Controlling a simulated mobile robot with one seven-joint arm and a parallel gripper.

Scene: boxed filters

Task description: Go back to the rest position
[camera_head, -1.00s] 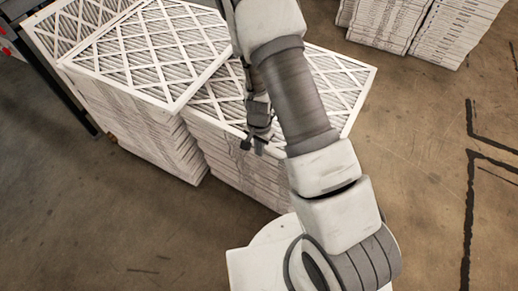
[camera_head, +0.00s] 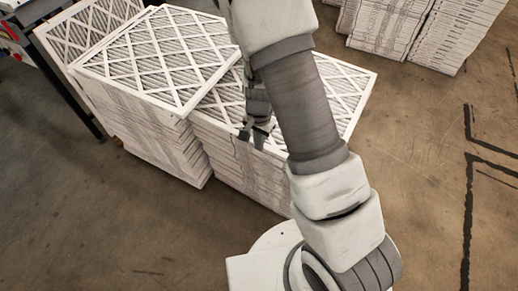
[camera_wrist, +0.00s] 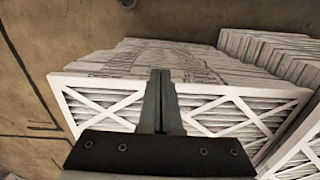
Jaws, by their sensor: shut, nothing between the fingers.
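My gripper (camera_head: 256,133) hangs beside my arm in the head view, above the near edge of the right stack of boxed filters (camera_head: 352,82). In the wrist view, my gripper (camera_wrist: 162,77) shows its two fingers together, with nothing between them. A white-framed filter (camera_wrist: 225,115) with diagonal strips lies behind the fingers there. Whether the fingertips touch it cannot be told. My arm hides part of the right stack in the head view.
A taller filter stack (camera_head: 155,60) stands to the left. More stacks (camera_head: 425,30) stand at the top right. A dark-legged frame (camera_head: 62,75) is at the left edge. The brown floor (camera_head: 430,150) on the right is clear, with black lines.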

